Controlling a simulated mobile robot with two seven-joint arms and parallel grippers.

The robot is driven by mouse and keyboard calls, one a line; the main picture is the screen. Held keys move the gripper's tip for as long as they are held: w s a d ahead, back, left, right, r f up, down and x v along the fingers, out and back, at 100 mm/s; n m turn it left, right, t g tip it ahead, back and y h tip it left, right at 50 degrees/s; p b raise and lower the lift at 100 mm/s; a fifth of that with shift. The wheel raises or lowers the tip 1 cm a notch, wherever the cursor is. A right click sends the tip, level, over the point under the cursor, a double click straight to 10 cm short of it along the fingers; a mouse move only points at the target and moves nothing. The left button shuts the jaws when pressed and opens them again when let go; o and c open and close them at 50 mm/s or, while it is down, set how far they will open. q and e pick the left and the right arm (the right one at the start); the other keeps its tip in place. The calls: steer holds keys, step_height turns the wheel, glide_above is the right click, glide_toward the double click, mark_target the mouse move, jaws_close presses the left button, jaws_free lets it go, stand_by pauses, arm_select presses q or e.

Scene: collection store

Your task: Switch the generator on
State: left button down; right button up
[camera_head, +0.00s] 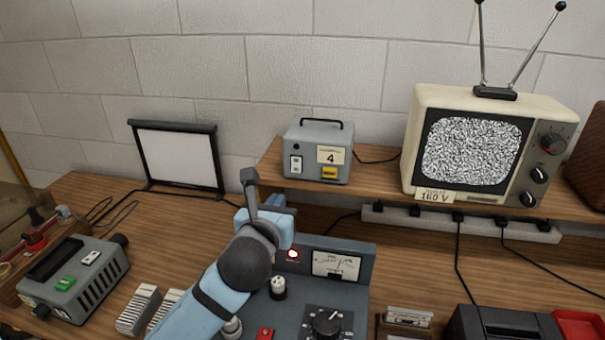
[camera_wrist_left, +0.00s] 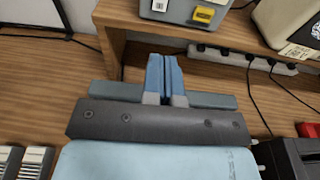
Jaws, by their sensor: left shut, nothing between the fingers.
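Nothing in view carries a readable generator label, so I cannot tell which device it is. A grey sloped console (camera_head: 352,290) stands at the front middle, with a lit red lamp (camera_head: 293,254), a needle meter (camera_head: 336,265), a black rotary knob (camera_head: 327,322) and a red switch (camera_head: 265,334). My left gripper (camera_head: 277,203) is shut and empty, above the console's back edge and in front of the shelf; its blue fingers meet in the left wrist view (camera_wrist_left: 163,75). My left arm hides the console's left part. My right gripper is out of view.
A grey box marked 4 (camera_head: 319,168) and a TV showing static (camera_head: 470,150) stand on the raised shelf. A grey device (camera_head: 75,283) with a green switch is at the left. A power strip (camera_head: 460,221) runs under the shelf; cables hang at right.

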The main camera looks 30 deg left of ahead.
mark_target(296, 171)
arm_select(q)
steer(key=shift+s, duration=0.1)
steer(key=x, duration=1.4)
steer(key=shift+p, duration=0.35)
